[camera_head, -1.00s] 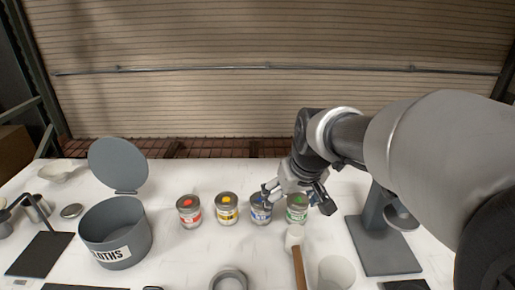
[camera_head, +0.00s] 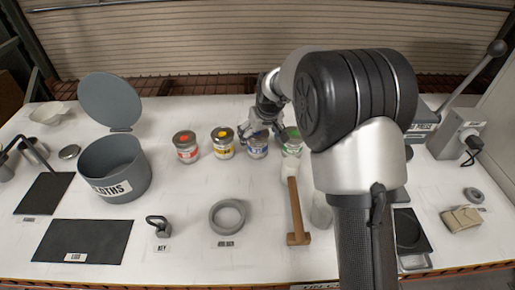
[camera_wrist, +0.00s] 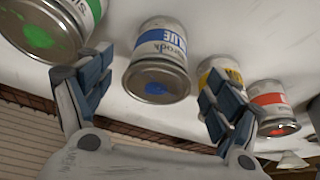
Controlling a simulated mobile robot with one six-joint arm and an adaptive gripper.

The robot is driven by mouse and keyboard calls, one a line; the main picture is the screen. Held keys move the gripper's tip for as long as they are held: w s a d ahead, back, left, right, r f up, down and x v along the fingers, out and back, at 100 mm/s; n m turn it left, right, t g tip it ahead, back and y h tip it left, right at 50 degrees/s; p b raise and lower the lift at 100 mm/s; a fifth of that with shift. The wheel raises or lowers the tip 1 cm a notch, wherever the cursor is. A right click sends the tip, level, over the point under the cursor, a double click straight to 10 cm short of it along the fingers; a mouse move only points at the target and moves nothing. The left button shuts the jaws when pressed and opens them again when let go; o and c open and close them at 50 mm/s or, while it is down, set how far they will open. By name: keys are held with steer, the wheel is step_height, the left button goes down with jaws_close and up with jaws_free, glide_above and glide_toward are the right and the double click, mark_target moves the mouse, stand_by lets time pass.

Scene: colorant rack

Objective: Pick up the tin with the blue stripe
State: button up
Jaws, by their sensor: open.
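The tin with the blue stripe (camera_head: 258,150) stands upright on the white table, third from the left in a row of tins. In the wrist view the blue-striped tin (camera_wrist: 160,72) lies between my two fingers, with a gap on each side. My gripper (camera_head: 261,128) is open at this tin, partly covering its top in the head view. Both spread fingers of my gripper (camera_wrist: 155,80) show in the wrist view. I cannot tell how far the fingertips reach along the tin.
A green tin (camera_head: 292,142) stands close on the right, a yellow tin (camera_head: 223,150) and a red tin (camera_head: 186,154) on the left. The right finger partly hides the yellow tin (camera_wrist: 228,75) in the wrist view. A mallet (camera_head: 295,212) and grey ring (camera_head: 228,216) lie in front.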

steer(key=shift+x, duration=0.95)
steer(key=x, duration=0.1)
steer(key=b+x, duration=0.1)
steer(key=x, duration=0.1)
steer(key=b+x, duration=0.1)
steer(key=shift+s+f, duration=0.15)
steer(key=shift+f, duration=0.2)
steer(key=shift+w+f, duration=0.25)
steer(key=shift+s+r, duration=0.1)
steer(key=shift+c, duration=0.3)
steer(key=c, duration=1.2)
steer(key=shift+c, duration=0.3)
steer(key=shift+r, duration=0.15)
